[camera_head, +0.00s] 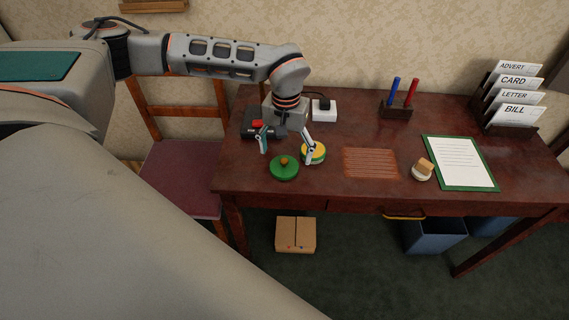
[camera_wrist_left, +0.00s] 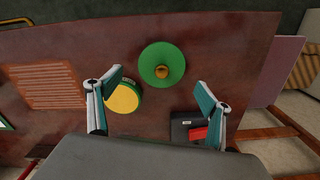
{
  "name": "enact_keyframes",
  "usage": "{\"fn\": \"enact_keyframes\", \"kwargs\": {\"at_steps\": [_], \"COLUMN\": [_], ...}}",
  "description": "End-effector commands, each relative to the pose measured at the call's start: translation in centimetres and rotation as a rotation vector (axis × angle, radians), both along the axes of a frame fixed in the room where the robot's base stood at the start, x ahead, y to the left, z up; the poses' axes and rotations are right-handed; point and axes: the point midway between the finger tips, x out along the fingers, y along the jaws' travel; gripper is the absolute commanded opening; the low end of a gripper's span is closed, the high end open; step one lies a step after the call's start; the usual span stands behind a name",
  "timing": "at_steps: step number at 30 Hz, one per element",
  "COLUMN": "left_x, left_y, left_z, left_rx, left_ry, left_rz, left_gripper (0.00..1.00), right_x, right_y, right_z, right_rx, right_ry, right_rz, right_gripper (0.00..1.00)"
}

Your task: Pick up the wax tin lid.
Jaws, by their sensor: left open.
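The wax tin lid (camera_head: 276,174) is a round green disc with a small brown-gold knob, lying on the desk near its front left edge. It also shows in the left wrist view (camera_wrist_left: 150,58). The wax tin (camera_head: 317,152), with a yellow top and green side, stands just behind and to the right of the lid, and shows in the left wrist view (camera_wrist_left: 125,97). My left gripper (camera_head: 287,155) is open and empty above the desk, close behind the lid. In the left wrist view the lid lies just beyond the gap between the fingertips (camera_wrist_left: 160,82). My right gripper is not in view.
A black box with a red part (camera_head: 249,122) sits left of my gripper, and a white box (camera_head: 324,113) behind it.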

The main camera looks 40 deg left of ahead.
Motion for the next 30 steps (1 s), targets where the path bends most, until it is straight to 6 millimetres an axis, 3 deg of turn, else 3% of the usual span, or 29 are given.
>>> {"fn": "enact_keyframes", "kwargs": {"at_steps": [3, 6, 13, 17, 30], "left_x": [-0.2, -0.1, 0.0, -0.1, 0.0], "left_y": [0.0, 0.1, 0.0, 0.0, 0.0], "left_z": [-2.2, -3.0, -3.1, -3.1, -2.7], "left_rx": [0.0, -0.001, -0.001, -0.001, -0.001], "left_ry": [0.005, 0.003, 0.001, 0.001, 0.0], "left_rz": [-0.001, 0.001, 0.0, 0.001, 0.001], "left_gripper": [0.79, 0.79, 0.79, 0.46, 0.42], "right_x": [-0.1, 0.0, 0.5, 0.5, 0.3], "right_y": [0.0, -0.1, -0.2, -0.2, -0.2], "right_z": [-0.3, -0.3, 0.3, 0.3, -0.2], "right_rx": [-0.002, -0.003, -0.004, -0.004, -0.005], "right_ry": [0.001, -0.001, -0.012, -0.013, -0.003], "right_rz": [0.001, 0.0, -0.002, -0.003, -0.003], "right_gripper": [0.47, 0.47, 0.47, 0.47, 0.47]}}
